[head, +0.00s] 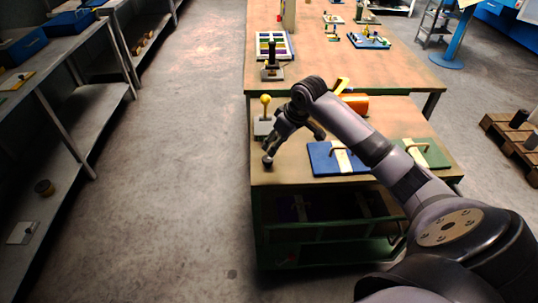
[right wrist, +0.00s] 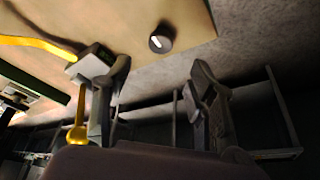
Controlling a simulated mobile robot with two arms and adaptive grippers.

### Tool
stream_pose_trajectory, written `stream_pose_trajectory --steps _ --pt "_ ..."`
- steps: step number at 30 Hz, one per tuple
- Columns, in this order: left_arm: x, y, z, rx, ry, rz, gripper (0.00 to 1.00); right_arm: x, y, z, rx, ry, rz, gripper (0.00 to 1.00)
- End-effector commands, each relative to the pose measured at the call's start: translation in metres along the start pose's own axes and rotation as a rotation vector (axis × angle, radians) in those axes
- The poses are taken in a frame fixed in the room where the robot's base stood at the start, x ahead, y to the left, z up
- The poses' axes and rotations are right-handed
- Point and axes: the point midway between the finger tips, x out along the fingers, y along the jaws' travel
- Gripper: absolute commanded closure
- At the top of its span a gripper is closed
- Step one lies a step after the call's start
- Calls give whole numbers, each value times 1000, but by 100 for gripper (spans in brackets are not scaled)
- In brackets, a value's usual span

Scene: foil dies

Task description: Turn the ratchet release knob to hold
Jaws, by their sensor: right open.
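The ratchet release knob (head: 267,163) is a small dark round knob near the left front corner of the near workbench. In the right wrist view the knob (right wrist: 161,41) shows a pale pointer bar on its face, lying diagonally; no label around it is readable. My right gripper (head: 292,143) is open above the bench, close to the knob. In the right wrist view its two fingers (right wrist: 155,95) are spread wide with nothing between them, and the knob lies beyond the fingertips, apart from them. My left gripper is not in view.
A yellow-ball lever (head: 265,100) on a grey base stands just behind the knob and appears close beside one finger in the right wrist view (right wrist: 78,134). A blue board (head: 320,160) and a green board (head: 433,155) with handles lie to the right.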

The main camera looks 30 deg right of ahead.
Motion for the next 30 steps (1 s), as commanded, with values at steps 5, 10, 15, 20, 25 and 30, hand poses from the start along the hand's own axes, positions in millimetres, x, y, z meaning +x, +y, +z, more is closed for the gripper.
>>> stream_pose_trajectory --steps 5,10,15,20,25,30 --pt "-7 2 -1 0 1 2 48 40 -1 0 2 -3 -2 48" --pt "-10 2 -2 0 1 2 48 71 -1 1 0 -2 -1 48" --pt "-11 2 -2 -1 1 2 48 90 0 0 0 -1 1 48" --pt "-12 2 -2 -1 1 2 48 97 0 0 -1 0 1 48" --pt "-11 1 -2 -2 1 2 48 98 0 0 -1 0 1 48" --pt "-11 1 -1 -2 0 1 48 97 0 0 -1 0 1 55"
